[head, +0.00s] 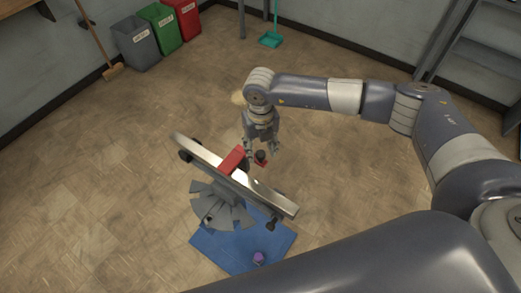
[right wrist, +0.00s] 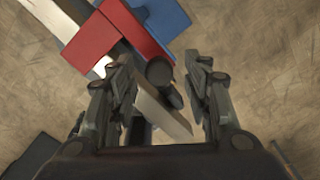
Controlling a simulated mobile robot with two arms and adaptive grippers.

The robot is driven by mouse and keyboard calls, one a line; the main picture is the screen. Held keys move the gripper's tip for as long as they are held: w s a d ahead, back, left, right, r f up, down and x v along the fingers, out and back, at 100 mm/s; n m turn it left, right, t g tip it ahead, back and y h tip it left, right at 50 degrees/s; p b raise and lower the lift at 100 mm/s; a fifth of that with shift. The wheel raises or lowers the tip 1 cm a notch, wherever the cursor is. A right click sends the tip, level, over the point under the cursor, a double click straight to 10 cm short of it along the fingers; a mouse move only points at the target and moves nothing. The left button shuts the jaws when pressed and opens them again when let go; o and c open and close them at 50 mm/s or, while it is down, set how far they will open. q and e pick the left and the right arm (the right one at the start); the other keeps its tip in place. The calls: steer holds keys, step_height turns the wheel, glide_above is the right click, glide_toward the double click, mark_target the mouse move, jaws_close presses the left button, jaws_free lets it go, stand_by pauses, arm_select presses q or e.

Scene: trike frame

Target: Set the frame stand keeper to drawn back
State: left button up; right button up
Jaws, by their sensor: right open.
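The frame stand shows in the head view as a long pale metal beam (head: 272,195) lying at a slant above a grey fan-shaped base (head: 222,207). A red block (head: 232,160) sits across the beam; it also shows in the right wrist view (right wrist: 118,35). A dark round knob (head: 261,155), perhaps the keeper, is beside the red block. My right gripper (head: 262,146) points down at the knob from the far side. In the right wrist view its open fingers (right wrist: 158,66) stand either side of the knob (right wrist: 159,71), with gaps visible. My left gripper is out of view.
A blue mat (head: 225,257) lies under the stand, with a small purple item (head: 259,258) on it. Grey (head: 137,45), green (head: 160,30) and red (head: 186,18) bins stand by the far wall. Shelving (head: 485,55) is at the right. The floor at left is clear.

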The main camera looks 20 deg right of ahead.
steer(key=shift+f, duration=1.35)
jaws_close()
steer(key=w+d+b, duration=0.1)
steer(key=w+d, duration=0.1)
steer(key=w+d+b, duration=0.1)
steer(key=d+b, duration=0.1)
steer(key=shift+w+d+r, duration=0.1)
steer(key=shift+w+d, duration=0.2)
steer(key=shift+w, duration=0.05)
jaws_free()
steer(key=shift+d, duration=0.1)
